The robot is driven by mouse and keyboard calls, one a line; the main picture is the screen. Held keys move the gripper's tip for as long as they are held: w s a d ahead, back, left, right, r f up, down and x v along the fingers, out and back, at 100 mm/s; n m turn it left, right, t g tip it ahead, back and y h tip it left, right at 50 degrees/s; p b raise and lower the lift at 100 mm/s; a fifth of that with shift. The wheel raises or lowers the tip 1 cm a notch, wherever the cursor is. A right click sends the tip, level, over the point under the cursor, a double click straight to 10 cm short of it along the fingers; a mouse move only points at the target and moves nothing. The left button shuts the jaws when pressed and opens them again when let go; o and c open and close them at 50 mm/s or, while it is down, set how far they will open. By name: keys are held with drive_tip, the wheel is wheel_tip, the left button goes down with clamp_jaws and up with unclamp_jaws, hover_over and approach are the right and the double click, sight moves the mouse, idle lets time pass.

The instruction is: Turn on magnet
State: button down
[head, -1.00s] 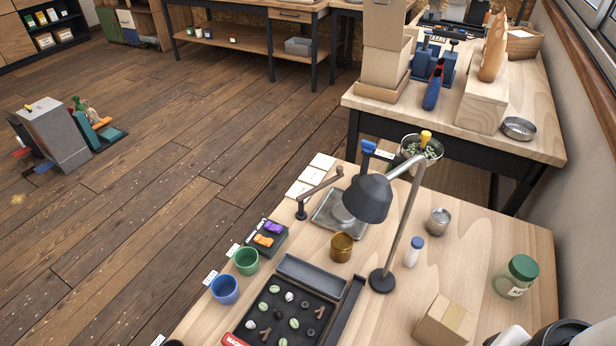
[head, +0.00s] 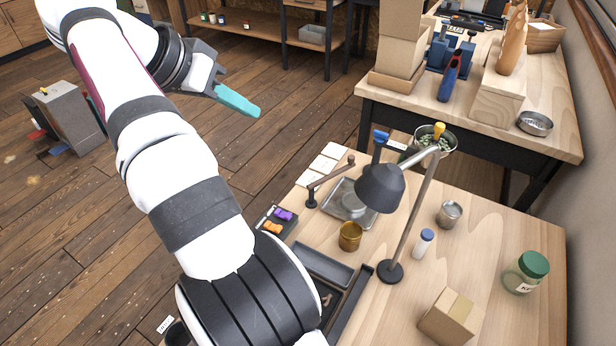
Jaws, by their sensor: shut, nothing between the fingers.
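My gripper (head: 238,102) is in the upper left of the head view, its teal fingers together and empty. It is high over the floor side, apart from the bench. The black tray (head: 366,281) on the bench is mostly hidden behind my arm. Its red-labelled front edge, visible earlier with lettering starting "MAG", is now hidden. A small dark box (head: 266,229) with a purple rocker (head: 283,214) and an orange rocker (head: 272,227) lies at the bench's left edge, just right of my arm. I cannot tell what the rockers operate.
A grey desk lamp (head: 380,190) stands mid-bench by an amber cup (head: 350,237). A white bottle (head: 423,244), metal cup (head: 449,214), cardboard box (head: 450,317) and green-lidded jar (head: 526,272) stand to the right. The blue and green cups seen earlier are hidden behind my arm.

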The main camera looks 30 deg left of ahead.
drive_tip(key=s+a+f, duration=0.2)
drive_tip(key=a, duration=0.2)
wheel_tip(320, 180, down, 23)
drive_tip(key=shift+s+f+t, duration=0.15)
drive_tip(key=shift+t, duration=0.25)
hover_over(280, 225)
drive_tip(key=s+a, duration=0.1)
drive_tip(key=s, duration=0.3)
wheel_tip(280, 225, down, 6)
drive_tip(key=f, duration=0.2)
drive_tip(key=w+f, duration=0.1)
drive_tip(key=f, duration=0.1)
drive_tip(key=shift+w+d, duration=0.1)
drive_tip(key=shift+d, duration=0.1)
drive_tip(key=shift+f, duration=0.45)
drive_tip(key=shift+d, duration=0.1)
